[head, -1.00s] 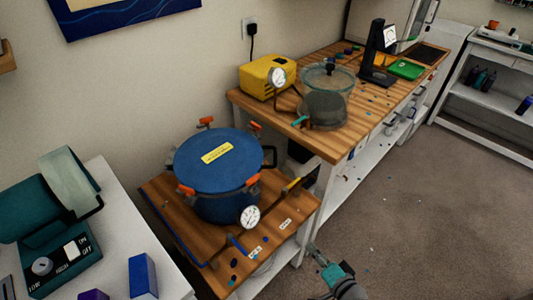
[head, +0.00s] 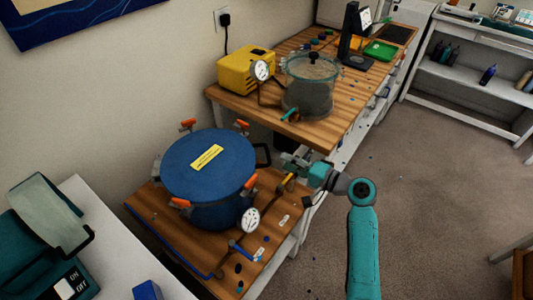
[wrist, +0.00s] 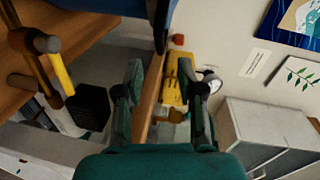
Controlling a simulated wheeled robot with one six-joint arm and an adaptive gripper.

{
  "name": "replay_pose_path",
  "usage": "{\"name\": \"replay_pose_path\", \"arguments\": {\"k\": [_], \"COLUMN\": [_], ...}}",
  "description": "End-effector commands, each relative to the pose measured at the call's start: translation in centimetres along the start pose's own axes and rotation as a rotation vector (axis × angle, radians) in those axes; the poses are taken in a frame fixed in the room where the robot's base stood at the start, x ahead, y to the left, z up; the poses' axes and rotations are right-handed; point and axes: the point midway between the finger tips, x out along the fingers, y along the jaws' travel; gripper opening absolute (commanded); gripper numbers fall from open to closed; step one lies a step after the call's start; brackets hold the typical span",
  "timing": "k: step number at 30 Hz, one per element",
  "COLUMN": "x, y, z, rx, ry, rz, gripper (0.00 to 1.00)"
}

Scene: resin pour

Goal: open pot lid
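The blue pot (head: 208,185) stands on a low wooden table, its blue lid (head: 205,160) on top with a yellow label. Orange-handled clamps (head: 180,203) sit around its rim, and a dark side handle (head: 263,155) sticks out at the right. My gripper (head: 288,160) is just right of that handle, apart from it as far as I can tell. In the wrist view, my gripper (wrist: 162,85) is open, with nothing seen between the fingers. A blue edge of the pot (wrist: 135,7) and the dark handle (wrist: 161,22) show at the top.
A gauge (head: 249,220) and a yellow-handled valve (head: 289,183) stand at the pot's front right. Behind is a wooden bench (head: 325,130) with a yellow pump (head: 246,70) and a clear chamber (head: 308,85). A teal machine (head: 35,240) is at left.

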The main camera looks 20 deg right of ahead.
Motion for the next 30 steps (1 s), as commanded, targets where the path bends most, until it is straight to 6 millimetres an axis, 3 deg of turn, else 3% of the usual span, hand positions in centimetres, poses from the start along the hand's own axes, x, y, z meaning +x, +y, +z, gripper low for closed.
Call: {"name": "replay_pose_path", "arguments": {"k": [6, 12, 18, 27, 30], "x": [4.1, 7.0, 8.3, 8.5, 8.5], "y": [0.0, 0.0, 0.0, 0.1, 0.1], "z": [0.1, 0.1, 0.1, 0.0, 0.0], "rx": [-0.001, -0.001, -0.001, -0.001, -0.001], "ry": [-0.003, -0.001, 0.0, 0.001, 0.001], "rz": [0.0, 0.001, 0.001, 0.001, 0.001], "gripper": [0.38, 0.38, 0.38, 0.38, 0.16]}}
